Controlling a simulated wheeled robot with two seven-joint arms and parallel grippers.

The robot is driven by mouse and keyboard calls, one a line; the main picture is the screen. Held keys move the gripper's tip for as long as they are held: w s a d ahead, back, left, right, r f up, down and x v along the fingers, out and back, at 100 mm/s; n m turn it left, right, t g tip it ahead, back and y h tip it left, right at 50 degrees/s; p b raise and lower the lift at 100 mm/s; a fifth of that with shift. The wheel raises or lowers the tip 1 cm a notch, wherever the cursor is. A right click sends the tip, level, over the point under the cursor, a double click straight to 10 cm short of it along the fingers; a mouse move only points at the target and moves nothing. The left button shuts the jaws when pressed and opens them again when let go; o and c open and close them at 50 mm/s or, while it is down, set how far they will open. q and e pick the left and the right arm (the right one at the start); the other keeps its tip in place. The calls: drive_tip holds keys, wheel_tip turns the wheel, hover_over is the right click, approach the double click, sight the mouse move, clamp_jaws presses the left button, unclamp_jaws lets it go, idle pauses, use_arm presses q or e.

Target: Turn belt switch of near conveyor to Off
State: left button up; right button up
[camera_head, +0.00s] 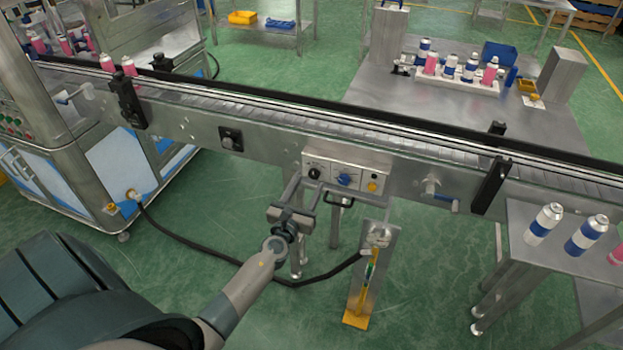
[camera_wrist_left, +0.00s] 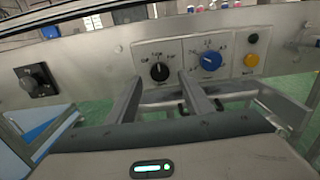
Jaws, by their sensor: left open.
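The near conveyor (camera_head: 250,140) runs across the head view. On its front is a pale control panel (camera_head: 331,163). The panel carries a black rotary knob (camera_head: 314,173), which in the wrist view (camera_wrist_left: 160,72) has small labels above it, apparently "Off" at its left. Its white mark seems to point up; the exact setting is hard to read. A blue knob (camera_head: 344,179) sits to its right. My left gripper (camera_head: 310,181) is open and empty in front of the panel. In the left wrist view its fingertips (camera_wrist_left: 161,80) lie either side of the black knob, with no clear contact.
A yellow button (camera_wrist_left: 251,60) and a small black button (camera_wrist_left: 253,38) are at the panel's right. A separate black switch (camera_wrist_left: 36,80) is further left. A crank handle (camera_head: 433,194) and a post with a yellow foot (camera_head: 368,275) stand right of my arm. Cans stand on the right table (camera_head: 527,222).

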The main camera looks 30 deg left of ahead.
sight(313, 176)
use_arm(q)
drive_tip(key=shift+x, duration=1.95)
drive_tip(key=c, duration=1.1)
